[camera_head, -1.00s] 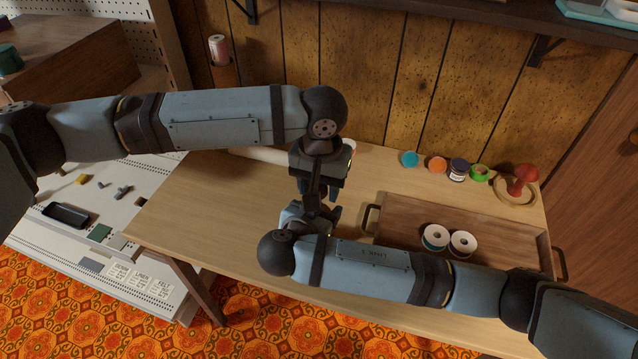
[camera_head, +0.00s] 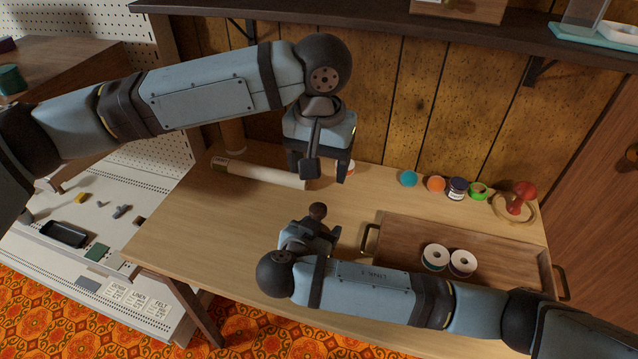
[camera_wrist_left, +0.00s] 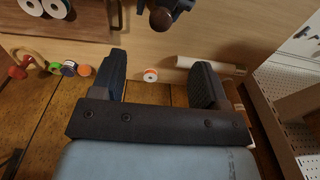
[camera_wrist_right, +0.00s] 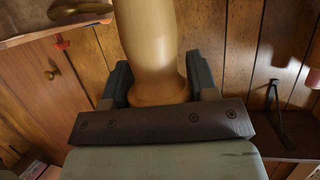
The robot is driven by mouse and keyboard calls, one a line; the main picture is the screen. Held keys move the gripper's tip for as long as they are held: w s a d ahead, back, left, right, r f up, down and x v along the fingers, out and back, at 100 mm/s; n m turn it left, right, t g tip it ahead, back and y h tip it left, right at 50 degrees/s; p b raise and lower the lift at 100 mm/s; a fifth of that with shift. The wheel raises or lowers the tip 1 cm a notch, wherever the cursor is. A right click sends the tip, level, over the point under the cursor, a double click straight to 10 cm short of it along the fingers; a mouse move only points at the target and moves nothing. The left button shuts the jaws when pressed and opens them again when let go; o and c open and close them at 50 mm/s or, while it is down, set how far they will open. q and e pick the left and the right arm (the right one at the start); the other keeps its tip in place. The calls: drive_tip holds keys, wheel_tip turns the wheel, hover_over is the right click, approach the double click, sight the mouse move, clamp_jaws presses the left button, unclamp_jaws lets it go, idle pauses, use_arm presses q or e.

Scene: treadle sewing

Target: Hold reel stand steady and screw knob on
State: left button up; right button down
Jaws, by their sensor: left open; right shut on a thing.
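My right gripper (camera_head: 320,230) is shut on a pale turned wooden post, by its look the reel stand (camera_wrist_right: 150,35), over the near part of the table. A dark brown round knob (camera_head: 318,210) shows at the top of my right gripper. The knob also shows in the left wrist view (camera_wrist_left: 160,18). Its join with the stand is hidden, so I cannot tell whether it is screwed on. The stand's foot is hidden too. My left gripper (camera_head: 328,172) is open and empty, above and behind the knob, apart from it.
A wooden tray (camera_head: 450,226) with two white-faced reels (camera_head: 462,262) lies to the right. Several small coloured spools and a red knob-shaped thing (camera_head: 522,196) stand along the back. A pale roll (camera_head: 262,174) lies at the back left. The table's left part is clear.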

use_arm(q)
drive_tip(key=shift+r, duration=0.75)
use_arm(e)
drive_tip(key=shift+c, duration=1.6)
unclamp_jaws()
drive_tip(key=shift+s, duration=0.1)
use_arm(q)
drive_tip(key=shift+r+p, duration=0.85)
use_arm(e)
drive_tip(key=v, duration=1.3)
drive_tip(key=shift+s+a+r, duration=0.2)
drive_tip(key=shift+r, duration=0.05)
